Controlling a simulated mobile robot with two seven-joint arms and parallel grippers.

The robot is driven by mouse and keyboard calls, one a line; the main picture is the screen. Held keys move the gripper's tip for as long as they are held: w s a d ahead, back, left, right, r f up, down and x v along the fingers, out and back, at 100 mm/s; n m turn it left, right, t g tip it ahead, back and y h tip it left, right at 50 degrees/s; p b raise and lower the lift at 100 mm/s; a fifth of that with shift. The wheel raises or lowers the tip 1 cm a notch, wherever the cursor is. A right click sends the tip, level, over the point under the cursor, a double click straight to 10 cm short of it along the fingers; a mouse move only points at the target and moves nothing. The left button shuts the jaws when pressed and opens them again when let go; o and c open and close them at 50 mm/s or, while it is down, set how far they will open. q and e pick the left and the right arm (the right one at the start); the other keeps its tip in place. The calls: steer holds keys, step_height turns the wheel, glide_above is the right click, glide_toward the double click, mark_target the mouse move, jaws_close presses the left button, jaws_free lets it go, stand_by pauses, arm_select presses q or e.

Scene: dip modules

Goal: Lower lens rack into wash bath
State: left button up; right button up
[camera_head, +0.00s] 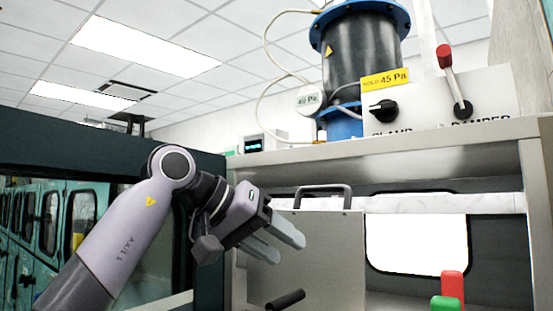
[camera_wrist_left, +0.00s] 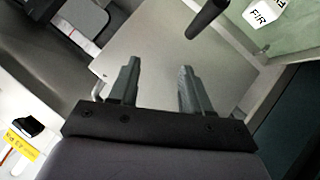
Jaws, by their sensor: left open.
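I cannot make out a lens rack or a wash bath in either view. My left gripper (camera_head: 284,248) is open and empty, its two fingers apart in front of a flat grey metal panel (camera_head: 330,250). A dark bar handle (camera_head: 322,188) stands on the panel's top edge, above and right of the fingertips. A black rod-like grip (camera_head: 286,299) shows below the fingers. In the left wrist view, the open fingers (camera_wrist_left: 157,75) have the plain panel (camera_wrist_left: 155,45) beyond them, with nothing between them. The black grip (camera_wrist_left: 207,18) lies ahead and to the right. My right gripper is not in view.
A metal shelf (camera_head: 400,149) runs above, carrying a black cylinder with blue flanges (camera_head: 362,55) and a control panel with a red-tipped lever (camera_head: 446,57). Red (camera_head: 453,284) and green (camera_head: 445,303) pieces stand at lower right. A dark-framed window (camera_head: 90,150) is behind my left arm.

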arm_select(q)
step_height(320, 180, up, 13)
steer(key=p, duration=0.2)
steer(key=shift+f, duration=0.15)
stand_by(0.9)
